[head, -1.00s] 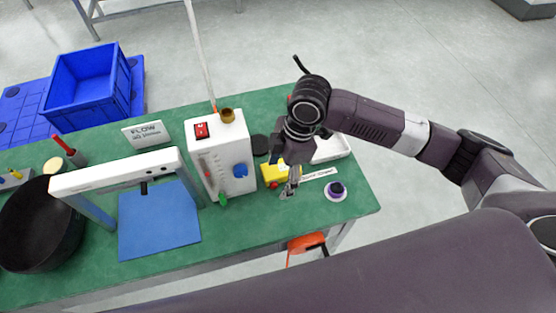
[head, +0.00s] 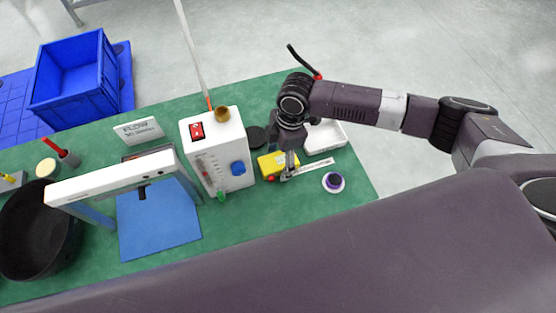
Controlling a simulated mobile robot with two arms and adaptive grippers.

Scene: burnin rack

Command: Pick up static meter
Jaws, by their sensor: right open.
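The yellow device (head: 268,165), likely the static meter, lies on the green table just right of the white flow unit. Its right part is partly covered by my right gripper. My right gripper (head: 287,174) points down at the right end of the yellow device, with its fingers open. I cannot tell whether the fingers touch the device or are only above it. A white label strip (head: 316,165) lies to the right of the fingers. My left gripper is not in view.
The white flow unit (head: 222,150) with a tall tube stands close left of the gripper. A white tray (head: 333,140) is behind it, and a purple-topped round item (head: 333,182) is to the right. A blue mat (head: 155,225) lies under a white arch (head: 110,179). The green table (head: 262,212) is clear in front.

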